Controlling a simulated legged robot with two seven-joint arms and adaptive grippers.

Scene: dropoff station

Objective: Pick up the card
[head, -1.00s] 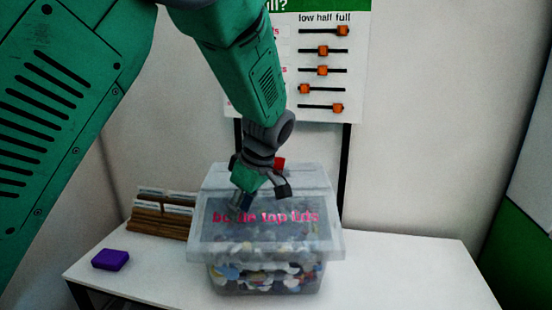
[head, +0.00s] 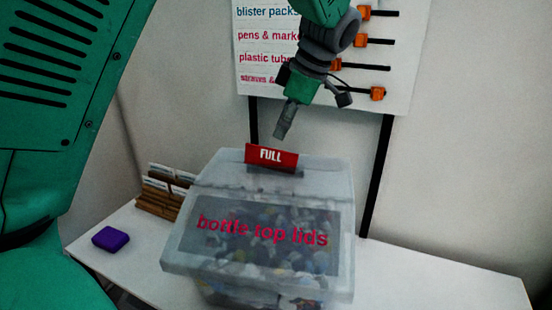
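A red card (head: 271,156) with the white word FULL stands upright at the back of the lid of a clear box (head: 185,258) labelled "bottle top lids". Its lower edge meets a dark strip or slot in the lid. My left gripper (head: 314,113) hangs above and slightly right of the card, apart from it. Its fingers are spread and nothing shows between them. One finger points down close above the card; the other points to the right. My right gripper is not in view.
The box, full of bottle tops, stands on a white table (head: 445,288). A wooden rack with several cards (head: 160,205) stands behind at the left. A purple block (head: 111,239) lies at the left. A board with orange sliders (head: 405,75) stands behind. The table's right is clear.

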